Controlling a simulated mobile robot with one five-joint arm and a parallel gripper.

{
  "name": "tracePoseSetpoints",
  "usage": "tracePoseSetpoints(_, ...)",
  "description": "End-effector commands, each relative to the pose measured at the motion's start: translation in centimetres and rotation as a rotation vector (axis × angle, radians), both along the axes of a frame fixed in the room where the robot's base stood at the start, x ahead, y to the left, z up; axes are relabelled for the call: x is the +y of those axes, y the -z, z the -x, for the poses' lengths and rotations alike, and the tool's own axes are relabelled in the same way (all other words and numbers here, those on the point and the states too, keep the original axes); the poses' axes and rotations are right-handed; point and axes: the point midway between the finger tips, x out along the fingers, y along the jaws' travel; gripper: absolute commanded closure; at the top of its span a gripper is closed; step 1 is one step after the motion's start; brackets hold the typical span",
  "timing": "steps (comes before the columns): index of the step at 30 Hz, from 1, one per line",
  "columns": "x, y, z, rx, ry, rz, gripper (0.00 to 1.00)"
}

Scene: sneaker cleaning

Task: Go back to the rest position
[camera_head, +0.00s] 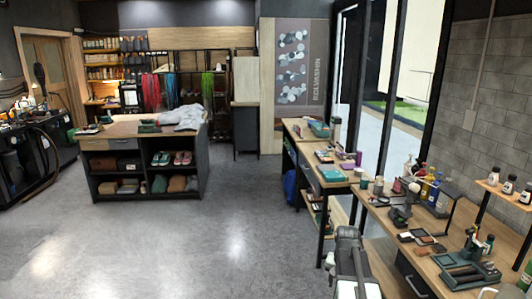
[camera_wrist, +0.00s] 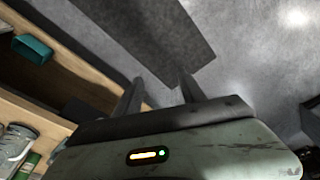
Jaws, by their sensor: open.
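My gripper (camera_wrist: 160,92) shows in the wrist view with its two dark fingers apart and nothing between them. It points over the grey floor (camera_wrist: 250,45), with a dark flat rectangular surface (camera_wrist: 150,35) beyond the fingertips. In the head view part of my arm (camera_head: 352,265) shows at the bottom, just left of the near workbench. The fingers cannot be made out in that view.
The near workbench (camera_head: 385,218) with bottles and tools stands close on the right, and a further bench (camera_head: 318,160) continues behind it. A shoe-shelf island (camera_head: 118,130) stands at the left. The floor (camera_head: 220,230) between is clear. The wrist view shows a wooden shelf (camera_wrist: 30,112) and a teal box (camera_wrist: 32,48).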

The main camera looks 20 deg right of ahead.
Motion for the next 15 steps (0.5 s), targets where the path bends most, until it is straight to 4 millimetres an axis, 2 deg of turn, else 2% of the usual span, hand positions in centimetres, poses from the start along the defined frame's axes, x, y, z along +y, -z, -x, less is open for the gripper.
tracePoseSetpoints(1, 4.8, 0.0, -1.1, 0.007, -0.084, -0.004, 0.53)
tracePoseSetpoints(2, 7.4, 0.0, -1.7, 0.012, -0.13, -0.007, 0.53)
tracePoseSetpoints(3, 10.9, 0.1, -2.1, 0.018, -0.194, -0.01, 0.53)
tracePoseSetpoints(5, 16.1, 0.1, -2.4, 0.03, -0.291, -0.016, 0.53)
tracePoseSetpoints(6, 19.3, 0.1, -2.3, 0.04, -0.354, -0.019, 0.53)
tracePoseSetpoints(9, 26.1, 0.2, -1.1, 0.063, -0.496, -0.027, 0.53)
tracePoseSetpoints(12, 30.4, 0.2, 1.0, 0.091, -0.607, -0.035, 0.53)
tracePoseSetpoints(13, 31.0, 0.3, 1.9, 0.102, -0.633, -0.039, 0.53)
tracePoseSetpoints(15, 30.7, 0.3, 3.8, 0.13, -0.671, -0.051, 0.53)
